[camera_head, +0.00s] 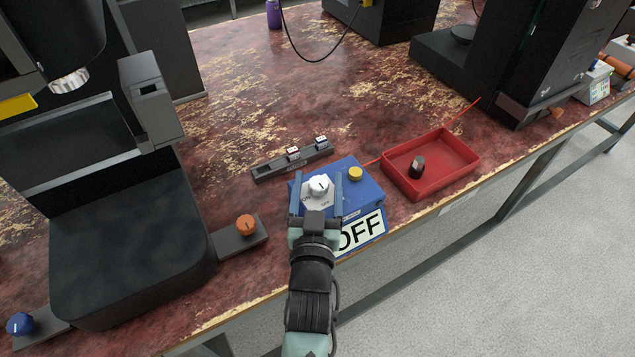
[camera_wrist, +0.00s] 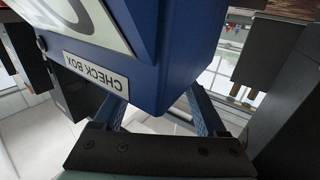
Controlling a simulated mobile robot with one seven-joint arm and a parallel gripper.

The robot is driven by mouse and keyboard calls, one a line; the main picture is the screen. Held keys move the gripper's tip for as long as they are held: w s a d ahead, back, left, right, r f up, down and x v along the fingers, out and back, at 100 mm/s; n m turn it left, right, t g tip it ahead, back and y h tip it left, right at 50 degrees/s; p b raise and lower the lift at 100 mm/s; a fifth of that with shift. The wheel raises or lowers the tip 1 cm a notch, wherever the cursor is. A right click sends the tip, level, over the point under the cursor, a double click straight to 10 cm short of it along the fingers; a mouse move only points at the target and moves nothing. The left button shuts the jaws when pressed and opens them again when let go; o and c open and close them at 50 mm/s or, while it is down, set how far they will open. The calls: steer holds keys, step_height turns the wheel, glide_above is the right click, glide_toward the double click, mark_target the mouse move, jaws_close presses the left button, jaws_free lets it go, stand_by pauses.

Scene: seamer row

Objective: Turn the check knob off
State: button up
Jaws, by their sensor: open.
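The check box (camera_head: 372,192) is a blue box at the table's front edge, with a yellow button (camera_head: 355,174) on top. The white check knob (camera_head: 319,186) sits on a white plate marked ON at the left and OFF at the lower right. Its pointer setting is too small to tell. My gripper (camera_head: 316,178) is open, its blue fingers to the left and right of the knob in the head view, with no clear grip on it. In the wrist view, the box (camera_wrist: 178,45) shows its CHECK BOX label upside down, beyond my open gripper (camera_wrist: 158,95); the knob is hidden there.
A large OFF sign (camera_head: 360,233) is on the box front. A red tray (camera_head: 455,165) with a dark knob-like piece stands to the right. A dark rail (camera_head: 268,170) with two small switches lies behind. A black machine with an orange knob (camera_head: 245,224) stands left.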

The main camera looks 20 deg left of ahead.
steer(key=shift+d, duration=0.1)
steer(key=p+v, duration=0.1)
steer(key=v, duration=1.2)
steer(key=shift+p, duration=0.35)
steer(key=w+d+r+m+t+h, duration=0.1)
steer(key=w+r+t, duration=0.15)
steer(key=r, duration=0.65)
steer(key=w+d+r+t, duration=0.15)
steer(key=w+r, duration=0.25)
steer(key=r, duration=0.5)
steer(key=w+d+r+m+t+h, duration=0.1)
steer(key=w+r, duration=0.2)
steer(key=r, duration=0.6)
steer(key=s+d+r+m+t+h, duration=0.1)
steer(key=s+d+r+t, duration=0.15)
steer(key=r, duration=0.65)
steer(key=s+d+r+t+h, duration=0.1)
steer(key=s+d+r+h, duration=0.2)
steer(key=r, duration=0.5)
steer(key=s+d+r+m+t, duration=0.1)
steer(key=s+d+r+t, duration=0.2)
steer(key=r, duration=0.6)
step_height(320, 180, up, 17)
steer(key=s+g+p, duration=0.1)
steer(key=p, duration=1.5)
steer(key=shift+p, duration=0.4)
steer(key=shift+s+f, duration=0.1)
